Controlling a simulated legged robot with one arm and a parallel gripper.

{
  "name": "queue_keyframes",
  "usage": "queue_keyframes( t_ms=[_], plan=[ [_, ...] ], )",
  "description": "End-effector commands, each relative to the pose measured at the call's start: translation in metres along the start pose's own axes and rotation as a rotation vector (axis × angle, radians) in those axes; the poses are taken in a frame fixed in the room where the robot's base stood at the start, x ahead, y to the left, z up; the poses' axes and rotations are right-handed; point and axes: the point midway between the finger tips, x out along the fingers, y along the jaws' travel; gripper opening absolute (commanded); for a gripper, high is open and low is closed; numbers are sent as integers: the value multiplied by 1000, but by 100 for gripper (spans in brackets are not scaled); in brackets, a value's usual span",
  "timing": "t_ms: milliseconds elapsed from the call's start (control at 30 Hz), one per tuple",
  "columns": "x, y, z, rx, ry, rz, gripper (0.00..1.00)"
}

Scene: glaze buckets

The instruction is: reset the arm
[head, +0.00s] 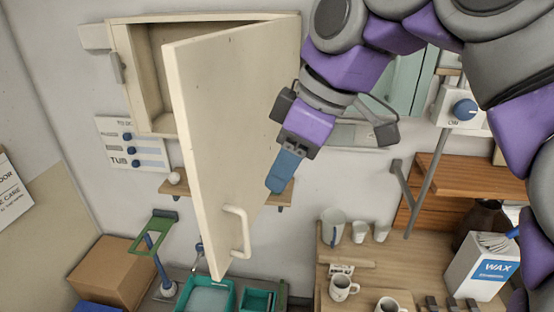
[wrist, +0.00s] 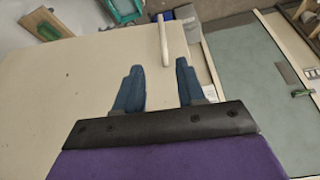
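My gripper (head: 284,172) is in front of the wall cabinet's open door, just right of the door panel in the head view. In the wrist view my gripper (wrist: 158,85) shows two blue fingers spread apart with nothing between them. The cream cabinet door (head: 225,110) is swung open and its white handle (head: 238,232) is near the lower edge. The handle also shows in the wrist view (wrist: 165,40), beyond the fingertips and apart from them. My arm reaches in from the upper right, bent.
The cabinet (head: 150,75) interior is partly visible at left. A shelf (head: 170,187) is below it. A cardboard box (head: 112,270), a green tray (head: 207,295), white mugs (head: 343,287) and a wax box (head: 480,266) stand lower down. A control box with a blue knob (head: 464,109) is at right.

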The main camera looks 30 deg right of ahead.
Motion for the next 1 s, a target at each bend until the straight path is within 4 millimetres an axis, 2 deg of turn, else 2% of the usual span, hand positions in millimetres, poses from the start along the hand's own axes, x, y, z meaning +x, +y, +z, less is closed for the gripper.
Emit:
queue_keyframes(
  t_ms=[167,767,867,967,1000],
  plan=[
    [-7,0,0,0,0,0,39],
    [-4,0,0,1,-3,-1,39],
    [12,-6,3,12,-22,-3,39],
    [49,-17,8,40,-63,-7,39],
    [69,-23,12,58,-84,-8,39]
  ],
)
